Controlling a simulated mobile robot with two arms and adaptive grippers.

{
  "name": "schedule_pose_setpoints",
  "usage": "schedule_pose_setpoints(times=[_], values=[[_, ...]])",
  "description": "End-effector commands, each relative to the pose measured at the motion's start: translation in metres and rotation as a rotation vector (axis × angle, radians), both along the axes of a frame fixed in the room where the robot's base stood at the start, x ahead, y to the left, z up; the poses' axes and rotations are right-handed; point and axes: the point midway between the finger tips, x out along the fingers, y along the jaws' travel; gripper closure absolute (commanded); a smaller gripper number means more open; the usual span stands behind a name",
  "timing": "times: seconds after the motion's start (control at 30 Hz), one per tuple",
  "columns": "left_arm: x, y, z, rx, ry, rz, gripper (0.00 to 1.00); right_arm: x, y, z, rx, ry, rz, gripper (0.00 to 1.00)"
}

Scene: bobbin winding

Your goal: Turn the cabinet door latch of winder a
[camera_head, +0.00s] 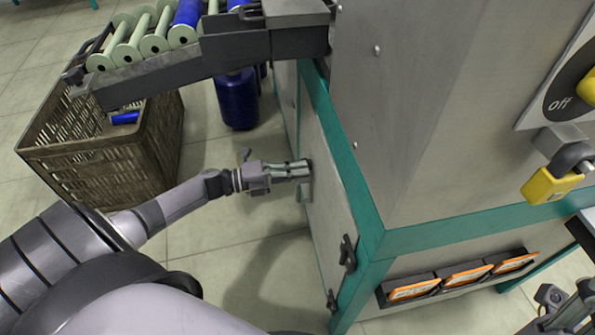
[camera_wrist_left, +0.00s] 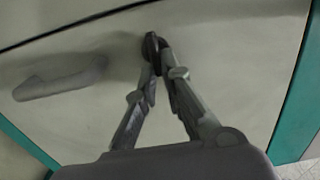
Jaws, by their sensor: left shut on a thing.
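The grey cabinet door (camera_head: 325,205) of the teal-framed winder stands on the machine's left side and looks closed. My left gripper (camera_head: 305,170) reaches it from the left, its fingers shut at the door face. In the left wrist view the fingertips (camera_wrist_left: 160,58) close on a small dark latch (camera_wrist_left: 150,45) near the door's edge seam. The latch is partly hidden by the fingers, so its exact angle cannot be told. A grey door handle (camera_wrist_left: 60,80) sits left of the fingers, apart from them. Part of my right gripper (camera_head: 568,305) shows at the lower right, away from the door.
A crate (camera_head: 85,160) stands on the floor at left, below a rack of spools (camera_head: 150,35). Dark hinges (camera_head: 348,253) stick out from the door. A yellow padlock (camera_head: 550,185) hangs at right.

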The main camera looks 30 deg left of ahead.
Motion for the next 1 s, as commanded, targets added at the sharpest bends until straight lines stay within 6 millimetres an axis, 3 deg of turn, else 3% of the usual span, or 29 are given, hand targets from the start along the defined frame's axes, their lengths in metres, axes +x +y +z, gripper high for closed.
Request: schedule_pose_setpoints(times=[0.47,0.5,0.77,1.0], values=[[-0.0010,-0.0010,-0.0016,0.009,-0.006,-0.002,1.00,-0.0002,-0.0003,0.0003,0.001,-0.003,-0.001,0.60],[-0.0010,-0.0010,-0.0017,0.009,-0.006,-0.002,0.90,-0.0002,-0.0003,0.0004,0.001,-0.003,-0.001,0.60],[-0.0005,-0.0005,-0.0010,0.008,-0.007,-0.001,0.73,-0.0002,-0.0003,0.0004,0.001,-0.003,-0.001,0.60],[-0.0002,-0.0002,-0.0006,0.008,-0.007,-0.001,0.72,-0.0001,-0.0004,0.0003,0.002,-0.003,-0.001,0.60]])
